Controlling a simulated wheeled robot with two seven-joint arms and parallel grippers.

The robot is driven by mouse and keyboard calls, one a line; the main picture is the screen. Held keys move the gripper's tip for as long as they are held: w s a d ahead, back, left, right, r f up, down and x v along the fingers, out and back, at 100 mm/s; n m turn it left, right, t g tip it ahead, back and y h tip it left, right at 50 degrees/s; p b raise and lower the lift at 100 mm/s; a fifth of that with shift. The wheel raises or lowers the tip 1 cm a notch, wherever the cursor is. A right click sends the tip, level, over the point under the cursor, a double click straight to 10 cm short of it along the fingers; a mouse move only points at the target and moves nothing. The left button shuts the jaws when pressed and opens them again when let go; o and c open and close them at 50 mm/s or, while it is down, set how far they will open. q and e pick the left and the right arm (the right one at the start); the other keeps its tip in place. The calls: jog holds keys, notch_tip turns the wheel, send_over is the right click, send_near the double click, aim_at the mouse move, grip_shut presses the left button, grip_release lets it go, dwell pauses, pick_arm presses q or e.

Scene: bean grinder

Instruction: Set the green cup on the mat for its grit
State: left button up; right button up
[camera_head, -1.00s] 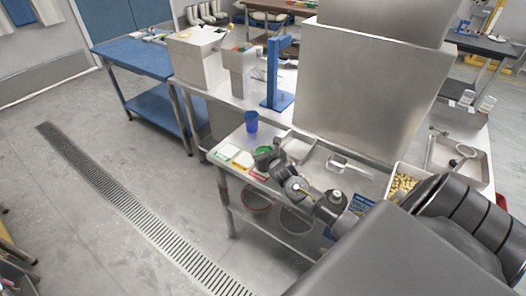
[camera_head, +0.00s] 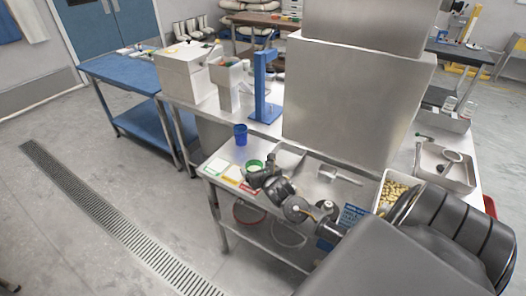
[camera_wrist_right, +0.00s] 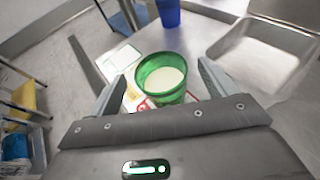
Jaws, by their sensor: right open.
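The green cup (camera_head: 255,165) stands upright near the front left of the steel table, partly hidden by my right gripper (camera_head: 258,180). In the right wrist view the cup (camera_wrist_right: 163,88) holds a pale content and sits between the spread fingers of my right gripper (camera_wrist_right: 160,84), which is open. Three flat mats lie left of the cup: one edged green (camera_head: 217,166), one edged yellow (camera_head: 232,174) and one edged red (camera_head: 249,188). The red one shows partly beside and below the cup in the wrist view (camera_wrist_right: 146,103). My left gripper is out of view.
A blue cup (camera_head: 240,135) stands behind the mats. A metal tray (camera_head: 288,157) and a scoop (camera_head: 338,175) lie to the right. A box of pale pieces (camera_head: 393,192) stands further right. A blue stand (camera_head: 262,90) and a large steel block (camera_head: 350,100) rise behind.

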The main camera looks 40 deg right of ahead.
jog(key=v, duration=0.8)
jog(key=shift+b, duration=0.35)
jog(key=shift+w, duration=0.1)
jog(key=s+a+f+m+y, duration=0.2)
jog(key=a+f+m+y, duration=0.1)
jog(key=a+f+m, duration=0.9)
jog(key=s+d+f+m+g, duration=0.1)
jog(key=s+f+m+g, duration=0.4)
jog(key=f, duration=0.6)
jog(key=s+f+m, duration=0.4)
jog(key=s+f, duration=0.2)
jog(key=f, duration=0.4)
jog(key=s+a+f+m+g, duration=0.1)
jog(key=s+f, duration=0.4)
jog(key=s, duration=0.5)
jog(key=s+a+f+m+g+y, duration=0.1)
jog(key=s+f+m+g, duration=0.3)
jog(key=s, duration=0.6)
jog(key=s+a+f+m+g, duration=0.2)
jog(key=s+f+m, duration=0.2)
jog(key=s+f, duration=0.4)
jog(key=s, duration=0.3)
jog(key=shift+w+f, duration=0.1)
jog(key=shift+f, duration=0.05)
